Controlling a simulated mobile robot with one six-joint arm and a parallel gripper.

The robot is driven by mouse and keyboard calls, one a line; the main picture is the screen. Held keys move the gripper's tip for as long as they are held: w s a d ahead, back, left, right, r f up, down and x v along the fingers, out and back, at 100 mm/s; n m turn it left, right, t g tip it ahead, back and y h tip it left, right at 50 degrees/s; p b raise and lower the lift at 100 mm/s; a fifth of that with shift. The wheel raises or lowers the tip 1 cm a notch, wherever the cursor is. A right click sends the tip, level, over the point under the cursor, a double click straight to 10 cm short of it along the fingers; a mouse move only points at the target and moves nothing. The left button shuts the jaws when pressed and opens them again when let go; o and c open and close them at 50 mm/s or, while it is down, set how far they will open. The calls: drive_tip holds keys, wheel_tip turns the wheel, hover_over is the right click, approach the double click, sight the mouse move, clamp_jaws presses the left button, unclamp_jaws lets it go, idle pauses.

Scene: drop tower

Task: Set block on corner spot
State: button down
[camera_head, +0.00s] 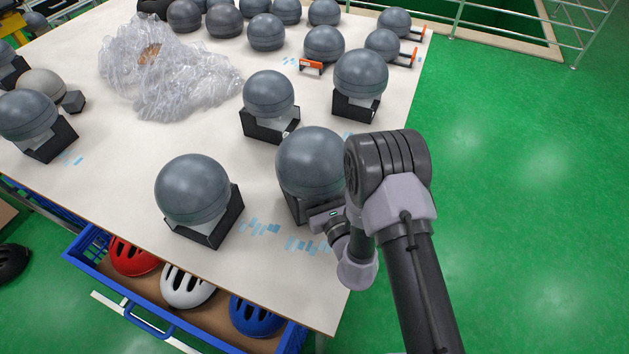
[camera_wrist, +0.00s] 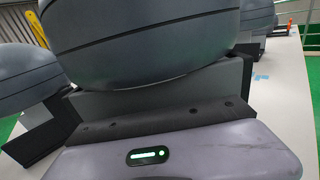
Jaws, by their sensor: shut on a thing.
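My gripper (camera_head: 322,216) is at the near right part of the table, low beside a dark grey ball-shaped headform (camera_head: 308,160). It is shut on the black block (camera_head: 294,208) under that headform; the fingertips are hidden. In the wrist view the headform (camera_wrist: 140,40) fills the top, above a grey face of the block (camera_wrist: 150,103). I cannot tell whether the block touches the table. The bare table corner (camera_head: 328,318) lies in front of my gripper, with light blue marks (camera_head: 308,245) behind it. No clearly marked corner spot can be told apart.
Another headform (camera_head: 192,190) on a black block stands close to the left, and one (camera_head: 268,93) stands behind. Crumpled clear plastic (camera_head: 165,75) lies farther back. A blue drawer (camera_head: 148,322) with helmets juts out below the front edge. Green floor (camera_head: 520,200) is open at right.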

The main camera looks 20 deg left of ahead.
drive_tip(key=shift+f+b, duration=0.45)
drive_tip(key=shift+f, duration=0.9)
drive_tip(key=shift+f, duration=0.2)
drive_tip(key=c, duration=1.5)
unclamp_jaws()
drive_tip(key=shift+o, duration=0.2)
drive_tip(key=shift+s+d+r, duration=0.1)
drive_tip(key=shift+s+r, duration=0.05)
drive_tip(key=shift+r, duration=0.05)
drive_tip(key=b+v, duration=0.1)
drive_tip(key=v, duration=0.2)
drive_tip(key=b+v, duration=0.1)
drive_tip(key=v, duration=0.3)
drive_tip(key=f+b+v, duration=0.1)
drive_tip(key=v, duration=0.2)
drive_tip(key=shift+d+b, duration=0.2)
drive_tip(key=shift+b, duration=0.15)
drive_tip(key=shift+s+d+r+b, duration=0.2)
drive_tip(key=shift+s+d+b, duration=0.2)
drive_tip(key=shift+b, duration=0.4)
drive_tip(key=shift+s+r, duration=0.2)
drive_tip(key=shift+r, duration=0.1)
